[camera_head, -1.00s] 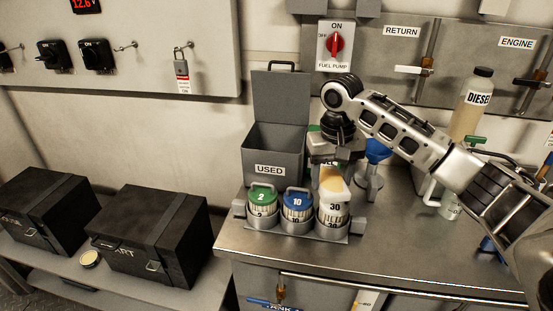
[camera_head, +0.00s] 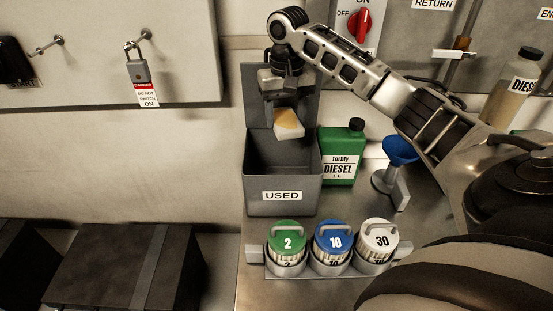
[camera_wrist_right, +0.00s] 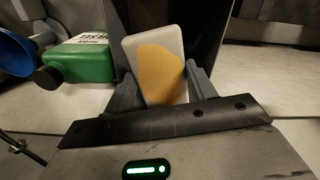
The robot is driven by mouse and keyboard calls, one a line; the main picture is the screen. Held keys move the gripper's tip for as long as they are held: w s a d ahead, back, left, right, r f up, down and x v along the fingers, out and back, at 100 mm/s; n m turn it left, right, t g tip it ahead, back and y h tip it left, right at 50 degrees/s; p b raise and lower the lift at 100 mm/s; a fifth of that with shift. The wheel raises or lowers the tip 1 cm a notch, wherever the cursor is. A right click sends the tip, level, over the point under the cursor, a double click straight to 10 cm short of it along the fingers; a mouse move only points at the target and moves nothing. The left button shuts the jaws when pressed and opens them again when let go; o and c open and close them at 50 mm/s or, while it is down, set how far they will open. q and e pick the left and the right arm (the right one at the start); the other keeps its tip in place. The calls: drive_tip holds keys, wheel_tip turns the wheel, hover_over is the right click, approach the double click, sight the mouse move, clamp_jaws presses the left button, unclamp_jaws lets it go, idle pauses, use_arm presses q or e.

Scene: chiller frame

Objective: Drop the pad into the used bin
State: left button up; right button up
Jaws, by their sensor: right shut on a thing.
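The pad (camera_head: 289,124) is a white block with a tan stained face. My right gripper (camera_head: 286,105) is shut on it and holds it above the open grey bin marked USED (camera_head: 283,170). In the right wrist view the pad (camera_wrist_right: 158,70) sits between the two fingers of my right gripper (camera_wrist_right: 160,88), tilted slightly. The bin's lid (camera_head: 258,100) stands open behind the gripper. The bottom of the bin is hidden. My left gripper is not in view.
A green diesel can (camera_head: 342,152) stands right of the bin, with a blue funnel (camera_head: 400,150) on a stand beyond it. In front is a rack (camera_head: 327,270) with filter jars marked 2, 10 and 30. Black cases (camera_head: 110,265) lie at lower left.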

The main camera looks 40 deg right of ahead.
drive_tip(key=shift+s+f, duration=0.1)
drive_tip(key=shift+f, duration=2.5)
drive_tip(key=o, duration=1.1)
drive_tip(key=shift+o, duration=0.2)
wheel_tip(320, 180, up, 16)
